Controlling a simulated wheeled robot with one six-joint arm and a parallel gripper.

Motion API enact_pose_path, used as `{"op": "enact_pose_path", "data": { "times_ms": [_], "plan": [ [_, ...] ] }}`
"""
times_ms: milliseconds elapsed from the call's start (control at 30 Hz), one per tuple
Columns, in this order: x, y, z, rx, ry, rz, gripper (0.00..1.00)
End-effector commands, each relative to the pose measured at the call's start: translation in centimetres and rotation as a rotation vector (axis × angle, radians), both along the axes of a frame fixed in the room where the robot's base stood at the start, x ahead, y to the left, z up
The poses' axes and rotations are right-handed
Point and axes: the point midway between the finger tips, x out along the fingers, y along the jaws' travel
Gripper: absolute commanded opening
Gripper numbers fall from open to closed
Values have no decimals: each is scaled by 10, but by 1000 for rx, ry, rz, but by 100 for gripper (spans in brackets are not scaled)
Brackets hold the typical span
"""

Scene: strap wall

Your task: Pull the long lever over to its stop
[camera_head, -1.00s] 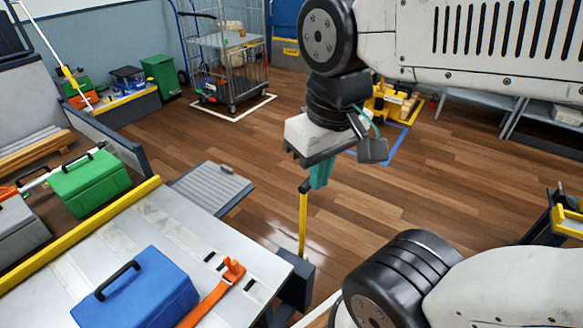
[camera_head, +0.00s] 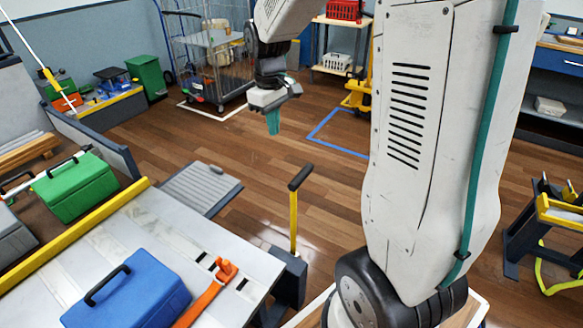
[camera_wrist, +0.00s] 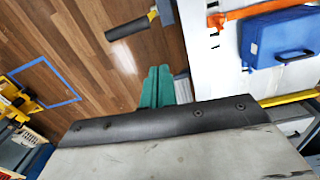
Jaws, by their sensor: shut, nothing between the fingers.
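The long lever (camera_head: 294,215) is a yellow bar with a black crosswise grip (camera_head: 300,177). It stands nearly upright from a dark housing (camera_head: 290,279) at the right edge of the grey bed. In the wrist view the black grip (camera_wrist: 127,28) is ahead of the fingers, a little to the left. My gripper (camera_head: 272,122), with teal fingers, is shut and empty. In the head view it hangs above and beyond the lever, apart from it. The teal fingers (camera_wrist: 157,85) lie close together in the wrist view.
On the bed (camera_head: 155,228) are a blue toolbox (camera_head: 145,295) and an orange strap (camera_head: 207,302). A green toolbox (camera_head: 80,188) sits farther left. A grey ribbed plate (camera_head: 200,187) lies beyond the bed. A wire trolley (camera_head: 205,60) stands at the back. Wooden floor beyond the lever is open.

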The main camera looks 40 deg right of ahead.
Motion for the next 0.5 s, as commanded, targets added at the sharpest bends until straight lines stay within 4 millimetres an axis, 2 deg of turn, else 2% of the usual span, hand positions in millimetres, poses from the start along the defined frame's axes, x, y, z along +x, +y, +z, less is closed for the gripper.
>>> {"op": "enact_pose_path", "data": {
  "times_ms": [33,200,333,500],
  "plan": [
    [14,-13,-19,3,16,13,0],
    [44,-41,-59,7,33,58,0],
    [54,-52,-75,9,38,77,0],
    [56,-54,-79,10,40,84,0]
  ]
}}
